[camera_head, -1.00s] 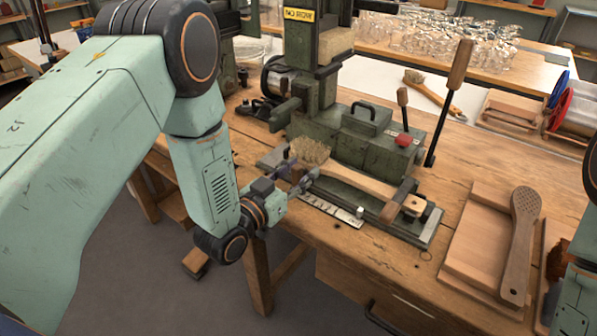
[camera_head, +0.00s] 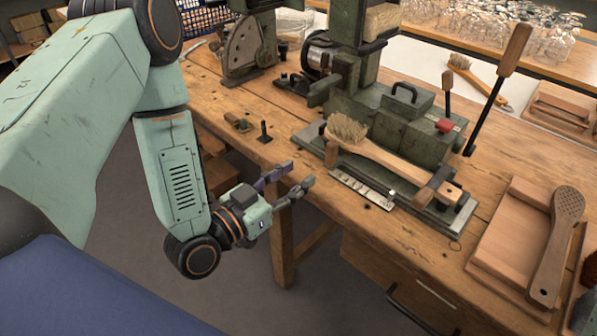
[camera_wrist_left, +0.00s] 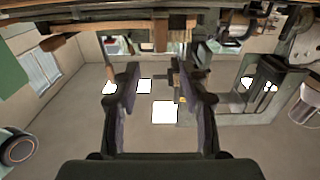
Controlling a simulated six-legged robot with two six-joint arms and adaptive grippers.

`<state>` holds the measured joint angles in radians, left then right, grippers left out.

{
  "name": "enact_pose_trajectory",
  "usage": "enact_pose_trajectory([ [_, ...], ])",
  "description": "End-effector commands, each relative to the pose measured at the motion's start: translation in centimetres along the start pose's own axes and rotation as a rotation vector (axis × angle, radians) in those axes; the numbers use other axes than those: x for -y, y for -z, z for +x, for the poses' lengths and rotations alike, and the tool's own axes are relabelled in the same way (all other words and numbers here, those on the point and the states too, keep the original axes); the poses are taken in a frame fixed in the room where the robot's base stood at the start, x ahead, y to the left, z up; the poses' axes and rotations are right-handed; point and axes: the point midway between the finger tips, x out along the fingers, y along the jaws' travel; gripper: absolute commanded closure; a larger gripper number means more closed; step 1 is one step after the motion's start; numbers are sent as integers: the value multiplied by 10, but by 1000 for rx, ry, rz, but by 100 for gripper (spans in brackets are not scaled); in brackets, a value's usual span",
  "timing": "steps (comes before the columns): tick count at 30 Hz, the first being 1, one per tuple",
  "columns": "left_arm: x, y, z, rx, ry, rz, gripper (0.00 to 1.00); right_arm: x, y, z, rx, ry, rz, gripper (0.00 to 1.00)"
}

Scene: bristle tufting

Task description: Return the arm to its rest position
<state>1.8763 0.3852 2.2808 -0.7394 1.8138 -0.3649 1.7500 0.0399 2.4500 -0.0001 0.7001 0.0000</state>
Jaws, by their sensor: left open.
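My left gripper (camera_head: 290,180) is open and empty. It hangs just off the front edge of the wooden workbench (camera_head: 290,128), left of the tufting machine. In the left wrist view the two fingers (camera_wrist_left: 158,100) stand apart with nothing between them. A wooden brush with pale bristles (camera_head: 378,158) lies across the green machine's fixture, its bristles up, apart from my gripper. My right gripper is not in view.
The green machine (camera_head: 420,140) fills the middle of the bench. A wooden tray (camera_head: 510,225) with a drilled paddle-shaped brush blank (camera_head: 560,240) lies at right. A small metal post (camera_head: 265,133) stands near the front edge. Floor space in front is clear.

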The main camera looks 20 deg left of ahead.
Motion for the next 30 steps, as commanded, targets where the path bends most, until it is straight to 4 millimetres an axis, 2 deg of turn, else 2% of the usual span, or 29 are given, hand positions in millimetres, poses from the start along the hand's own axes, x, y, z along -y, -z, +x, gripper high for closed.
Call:
enact_pose_trajectory([
  [13, 0, 0, 0, 0, 0, -3, 57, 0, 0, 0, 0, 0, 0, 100],
  [16, -2, -11, 0, 49, -8, -29, 57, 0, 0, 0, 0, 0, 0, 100],
  [20, -2, -54, -10, 260, 18, -96, 57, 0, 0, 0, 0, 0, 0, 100],
  [23, -8, -101, -34, 499, 57, -163, 57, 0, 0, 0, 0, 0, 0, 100],
  [26, -18, -144, -72, 750, 108, -231, 57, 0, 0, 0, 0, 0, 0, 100],
  [29, -32, -180, -123, 1009, 172, -295, 57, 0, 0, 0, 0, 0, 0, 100],
  [30, -37, -190, -146, 1108, 200, -316, 57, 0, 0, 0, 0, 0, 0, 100],
])
